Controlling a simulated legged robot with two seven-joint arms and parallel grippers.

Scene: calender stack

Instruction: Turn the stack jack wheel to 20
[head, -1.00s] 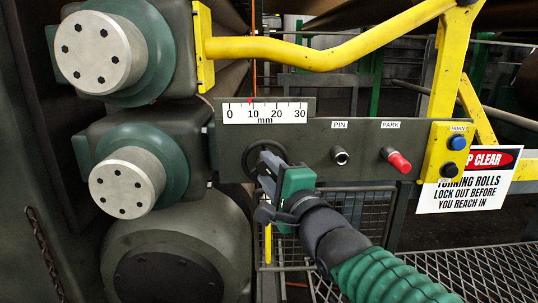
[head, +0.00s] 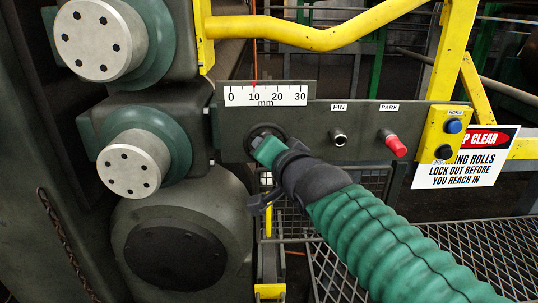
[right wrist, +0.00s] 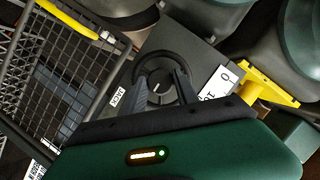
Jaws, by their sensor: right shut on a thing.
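The jack wheel (head: 252,133), a dark round wheel on the grey panel, sits below the left half of the white mm scale (head: 265,95). The scale's red pointer stands at about 10. My right gripper (head: 264,146) is at the wheel and hides most of it in the head view. In the right wrist view the wheel's dark rim (right wrist: 158,53) and hub lie between the two fingers of my right gripper (right wrist: 160,82). The gripper is shut on the wheel. My left gripper is not in view.
Right of the wheel are the PIN knob (head: 338,137), the red PARK knob (head: 392,143) and a yellow box (head: 449,130) with horn buttons. Large rolls with bolted end caps (head: 129,170) stand close on the left. A yellow rail (head: 310,35) runs above.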

